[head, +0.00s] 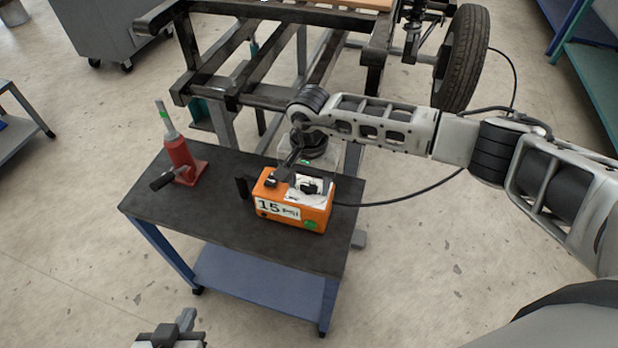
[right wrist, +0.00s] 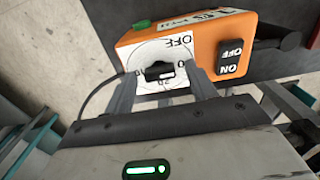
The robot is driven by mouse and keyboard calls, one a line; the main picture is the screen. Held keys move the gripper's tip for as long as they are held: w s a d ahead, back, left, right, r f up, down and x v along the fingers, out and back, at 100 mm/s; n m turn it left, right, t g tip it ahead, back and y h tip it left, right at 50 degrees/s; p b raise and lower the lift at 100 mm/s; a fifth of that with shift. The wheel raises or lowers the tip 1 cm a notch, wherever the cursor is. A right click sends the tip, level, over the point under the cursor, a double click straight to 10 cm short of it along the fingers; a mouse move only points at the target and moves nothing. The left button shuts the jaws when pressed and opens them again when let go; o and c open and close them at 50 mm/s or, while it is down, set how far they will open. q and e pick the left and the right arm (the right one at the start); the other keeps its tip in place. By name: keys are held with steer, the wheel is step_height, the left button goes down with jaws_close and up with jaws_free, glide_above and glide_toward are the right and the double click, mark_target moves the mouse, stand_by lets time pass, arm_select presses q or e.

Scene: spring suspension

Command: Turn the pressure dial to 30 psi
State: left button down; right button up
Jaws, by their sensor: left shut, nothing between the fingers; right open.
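The orange pressure box (head: 288,221) stands on the dark top of a small cart and carries a "15 PSI" label. Its black dial knob (head: 309,187) sits on a white dial plate on top. In the right wrist view the knob (right wrist: 159,70) points across the plate, which has an "OFF" mark and partly hidden numbers. My right gripper (right wrist: 161,80) is open, with one finger on each side of the knob. I cannot tell whether the fingers touch it. My left gripper (head: 178,330) is shut and empty, low at the bottom edge of the head view.
An ON/OFF rocker switch (right wrist: 232,58) is beside the dial. A red jack (head: 180,161) with a handle stands on the cart's left side. A black hose (head: 410,196) runs right from the box. A dark metal frame (head: 235,100) and tire (head: 462,60) are behind the cart top (head: 215,220).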

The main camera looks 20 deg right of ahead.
steer(key=c, duration=0.9)
steer(key=shift+c, duration=0.5)
